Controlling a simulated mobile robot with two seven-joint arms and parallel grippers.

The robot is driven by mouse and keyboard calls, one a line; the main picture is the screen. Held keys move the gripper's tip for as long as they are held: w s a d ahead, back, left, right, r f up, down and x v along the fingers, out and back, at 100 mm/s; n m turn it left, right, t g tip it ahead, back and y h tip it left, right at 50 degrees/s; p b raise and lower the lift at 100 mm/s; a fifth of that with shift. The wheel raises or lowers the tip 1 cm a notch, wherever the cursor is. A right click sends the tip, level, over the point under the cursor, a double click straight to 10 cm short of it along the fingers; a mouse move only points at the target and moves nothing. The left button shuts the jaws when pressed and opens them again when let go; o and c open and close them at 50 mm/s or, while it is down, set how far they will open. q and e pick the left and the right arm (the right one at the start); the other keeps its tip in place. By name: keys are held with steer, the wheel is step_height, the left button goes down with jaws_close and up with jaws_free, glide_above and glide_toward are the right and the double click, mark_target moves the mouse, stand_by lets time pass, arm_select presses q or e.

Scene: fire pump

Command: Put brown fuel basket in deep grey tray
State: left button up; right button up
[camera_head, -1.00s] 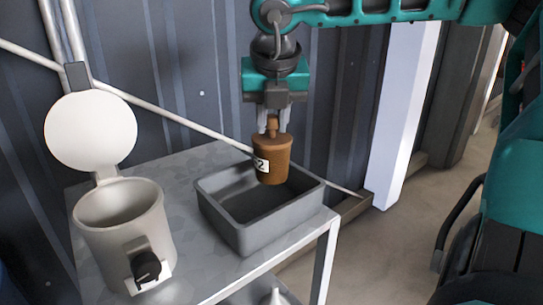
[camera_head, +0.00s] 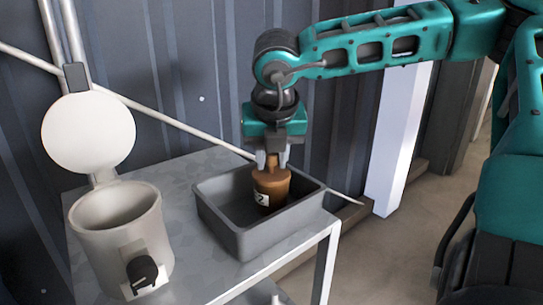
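The brown fuel basket (camera_head: 271,188) is a small tapered pot with a knob on top and a white label reading 2. My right gripper (camera_head: 272,163) points straight down, with its fingers on both sides of the knob, shut on it. The basket is upright inside the walls of the deep grey tray (camera_head: 270,237), toward its right half. I cannot tell whether its base touches the tray floor. The tray sits on the grey metal table. My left gripper is not in view.
A light grey canister (camera_head: 120,235) with a black knob and its round white lid (camera_head: 88,132) raised stands at the left of the table (camera_head: 195,270). A corrugated dark wall is behind. The table's right edge is close to the tray.

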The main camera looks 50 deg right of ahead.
steer(key=o, duration=0.4)
steer(key=shift+r+p, duration=0.3)
steer(key=shift+r, duration=0.1)
steer(key=p+v, duration=0.1)
steer(key=v, duration=1)
steer(key=shift+s+a+r, duration=0.15)
steer(key=shift+r, duration=0.05)
